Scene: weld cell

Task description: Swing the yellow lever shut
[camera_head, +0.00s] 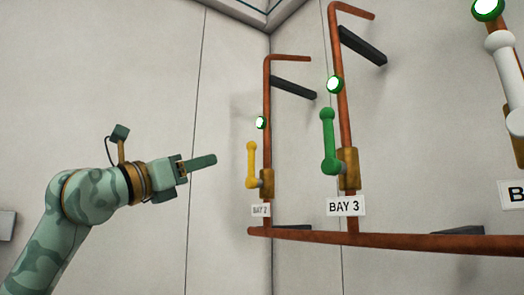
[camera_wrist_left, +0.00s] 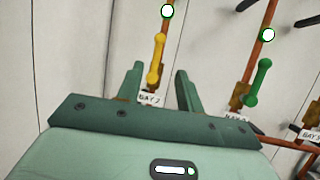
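The yellow lever (camera_head: 252,164) stands upright beside the copper pipe at the BAY 2 label, its foot at a brass valve body (camera_head: 267,183). In the left wrist view the yellow lever (camera_wrist_left: 156,60) appears between the fingers, beyond their tips. My left gripper (camera_head: 213,159) is to the left of the lever, apart from it, with its fingers pointing toward it. In the left wrist view my left gripper (camera_wrist_left: 159,69) has its two fingers spread with nothing held. My right gripper is not in view.
A green lever (camera_head: 328,141) stands upright at BAY 3, right of the yellow one. A white lever (camera_head: 504,75) is at the far right. A copper pipe (camera_head: 400,240) runs along below. Dark brackets (camera_head: 293,87) hold the risers. The space left of the yellow lever is clear.

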